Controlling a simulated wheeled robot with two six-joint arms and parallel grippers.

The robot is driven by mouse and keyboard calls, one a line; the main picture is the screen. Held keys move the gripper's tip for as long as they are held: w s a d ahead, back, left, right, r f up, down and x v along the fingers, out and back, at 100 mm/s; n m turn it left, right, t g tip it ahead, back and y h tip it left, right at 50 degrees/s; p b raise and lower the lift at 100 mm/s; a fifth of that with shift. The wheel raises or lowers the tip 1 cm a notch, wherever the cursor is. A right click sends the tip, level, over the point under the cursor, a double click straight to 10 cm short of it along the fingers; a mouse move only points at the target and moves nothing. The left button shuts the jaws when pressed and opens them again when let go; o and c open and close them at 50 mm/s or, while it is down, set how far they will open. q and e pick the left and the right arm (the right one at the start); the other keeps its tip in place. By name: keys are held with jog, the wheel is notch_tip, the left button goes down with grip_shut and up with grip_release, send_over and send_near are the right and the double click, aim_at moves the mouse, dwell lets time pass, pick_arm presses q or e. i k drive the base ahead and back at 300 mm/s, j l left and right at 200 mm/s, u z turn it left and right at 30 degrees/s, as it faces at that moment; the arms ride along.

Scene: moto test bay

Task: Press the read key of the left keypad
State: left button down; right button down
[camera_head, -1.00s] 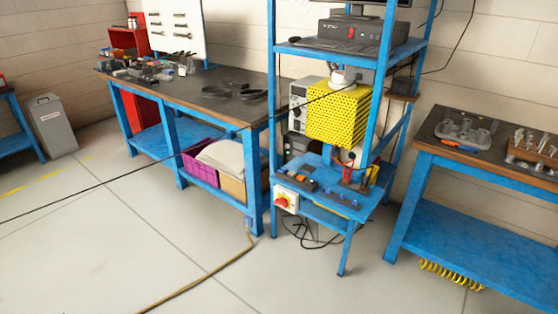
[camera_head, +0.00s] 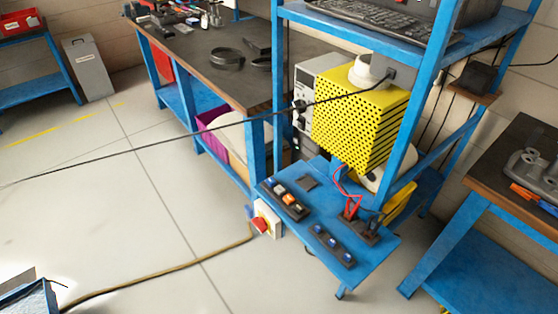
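The left keypad (camera_head: 276,203) is a dark bar on the low blue shelf (camera_head: 312,213) of the blue stand. It has a row of small keys, among them an orange key (camera_head: 290,199) and a pale one beside it. Key labels are too small to read, so I cannot tell which is the read key. A second dark bar with blue keys (camera_head: 332,244) lies to its right, nearer the shelf's front edge. Neither of my grippers is in view, and nothing touches the keys.
A red rotary switch on a yellow plate (camera_head: 265,221) sits at the shelf's left corner. A yellow perforated box (camera_head: 358,124) stands behind. A black cable crosses in front. A workbench (camera_head: 205,75) is left, another table (camera_head: 500,180) right. Floor before the shelf is mostly clear, with a brown hose (camera_head: 160,266).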

aim_at(271, 183)
jog(key=i+l+u, duration=0.1)
jog(key=l, duration=0.25)
jog(key=i+l+u, duration=0.1)
jog(key=i+l, duration=0.25)
jog(key=i+l+u, duration=0.1)
jog(key=l, duration=0.25)
jog(key=i+l+u, duration=0.1)
jog(key=i+l, duration=0.15)
jog(key=l, duration=0.15)
jog(key=i+l+u, duration=0.1)
jog(key=l, duration=0.3)
jog(key=i, duration=0.1)
